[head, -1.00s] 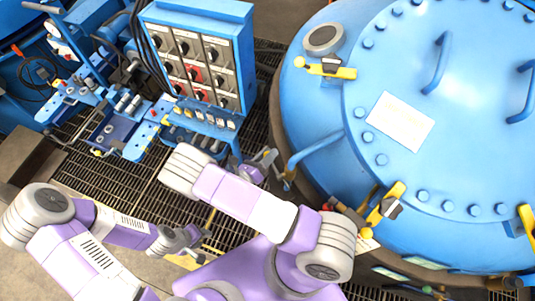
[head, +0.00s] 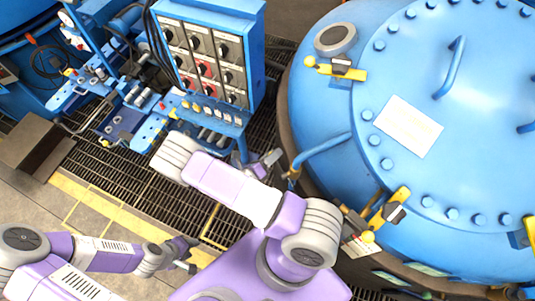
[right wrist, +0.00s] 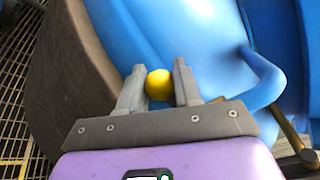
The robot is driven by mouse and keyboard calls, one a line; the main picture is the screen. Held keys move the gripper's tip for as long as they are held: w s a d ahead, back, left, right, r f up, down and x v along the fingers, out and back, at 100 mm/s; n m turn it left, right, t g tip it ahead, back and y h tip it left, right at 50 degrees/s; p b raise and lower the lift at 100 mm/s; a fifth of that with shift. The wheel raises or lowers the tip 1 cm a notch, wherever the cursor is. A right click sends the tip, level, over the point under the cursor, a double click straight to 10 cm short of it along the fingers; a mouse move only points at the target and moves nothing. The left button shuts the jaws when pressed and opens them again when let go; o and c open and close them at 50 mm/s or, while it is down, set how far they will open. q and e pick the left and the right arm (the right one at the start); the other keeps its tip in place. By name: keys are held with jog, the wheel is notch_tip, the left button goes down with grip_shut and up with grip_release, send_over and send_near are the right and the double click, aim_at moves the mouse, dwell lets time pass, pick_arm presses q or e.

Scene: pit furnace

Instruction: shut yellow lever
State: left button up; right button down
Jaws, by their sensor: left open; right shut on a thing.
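In the right wrist view a yellow ball-shaped knob (right wrist: 159,84) sits between the fingers of my right gripper (right wrist: 159,68), which is shut on it. The lever's shaft is hidden there. In the head view my right gripper (head: 270,160) is beside the tank's left rim, close to the blue bent handle (head: 322,146); the knob in it cannot be made out. My left gripper (head: 187,257) is open and empty, low over the floor at lower left. Other yellow clamps with ball ends are on the tank lid, at the top (head: 340,69) and lower right (head: 391,207).
The large blue tank (head: 470,130) fills the right side. A blue control panel (head: 212,55) with knobs stands at the back, with blue machinery (head: 120,125) to its left. Open grating (head: 120,185) lies between my left arm and the machinery.

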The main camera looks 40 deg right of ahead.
jog(key=shift+f, duration=0.1)
jog(key=c, duration=0.8)
grip_release()
jog(key=shift+a, duration=0.15)
jog(key=a+b, duration=0.1)
jog(key=a, duration=0.6)
jog(key=shift+s+r, duration=0.4)
jog(key=shift+r, duration=0.05)
jog(key=shift+a+f, duration=0.1)
